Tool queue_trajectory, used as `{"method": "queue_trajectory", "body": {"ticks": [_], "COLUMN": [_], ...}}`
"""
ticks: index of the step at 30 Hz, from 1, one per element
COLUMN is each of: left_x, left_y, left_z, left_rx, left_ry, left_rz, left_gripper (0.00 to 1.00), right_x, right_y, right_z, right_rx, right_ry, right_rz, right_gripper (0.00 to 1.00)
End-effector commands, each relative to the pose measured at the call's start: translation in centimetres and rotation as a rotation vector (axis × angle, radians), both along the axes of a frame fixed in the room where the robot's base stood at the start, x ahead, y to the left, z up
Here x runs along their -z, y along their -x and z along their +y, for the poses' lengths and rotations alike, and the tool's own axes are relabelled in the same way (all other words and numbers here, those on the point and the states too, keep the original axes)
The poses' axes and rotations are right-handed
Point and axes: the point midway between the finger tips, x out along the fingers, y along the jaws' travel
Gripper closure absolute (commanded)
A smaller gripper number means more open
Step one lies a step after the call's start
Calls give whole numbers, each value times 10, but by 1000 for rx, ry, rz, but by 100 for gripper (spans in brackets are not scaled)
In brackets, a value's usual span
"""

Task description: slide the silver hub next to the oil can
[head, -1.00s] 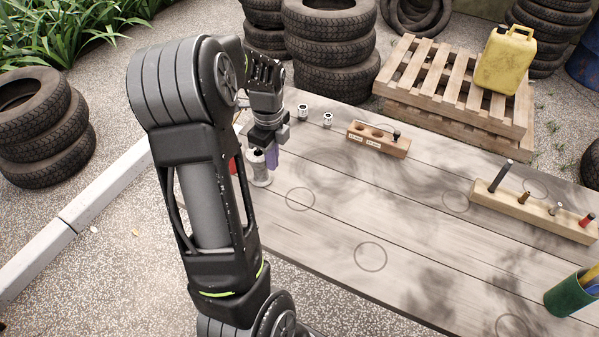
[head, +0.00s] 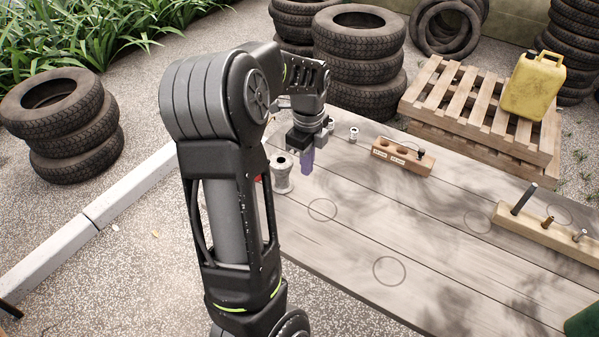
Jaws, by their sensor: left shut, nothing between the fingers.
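The silver hub (head: 283,174), a spool-shaped metal piece with a dark hole in its top, stands upright at the left end of the wooden table. My left gripper (head: 307,170) points down just right of it, with purple fingers shut and empty; a small gap shows between them. A bit of a red thing (head: 259,178) shows left of the hub, mostly hidden behind my left arm; I cannot tell whether it is the oil can. No other oil can is clear on the table. My right gripper is not in view.
Small silver fittings (head: 353,134) stand behind my gripper. A wooden block with holes (head: 402,157) and a long peg rail (head: 545,228) lie farther right. The table (head: 360,235) is clear in front, with drawn circles. A yellow canister (head: 533,85) stands on pallets beyond.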

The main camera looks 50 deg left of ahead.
Motion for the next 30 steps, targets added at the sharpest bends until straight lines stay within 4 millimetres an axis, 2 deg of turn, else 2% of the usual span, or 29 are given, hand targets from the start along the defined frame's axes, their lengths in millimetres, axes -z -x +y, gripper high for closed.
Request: {"method": "queue_trajectory", "body": {"ticks": [6,10,15,30], "left_x": [-45,-60,-66,-66], "left_y": [-1,0,0,0], "left_z": [-1,-1,-1,-1], "left_rx": [2,1,1,1], "left_ry": [0,1,1,2], "left_rz": [-2,0,1,2], "left_gripper": [100,100,100,100], "right_x": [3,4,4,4], "right_y": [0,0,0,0], "right_z": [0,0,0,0], "right_rx": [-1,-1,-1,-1], "right_ry": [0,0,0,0], "right_rz": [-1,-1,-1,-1], "right_gripper": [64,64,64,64]}}
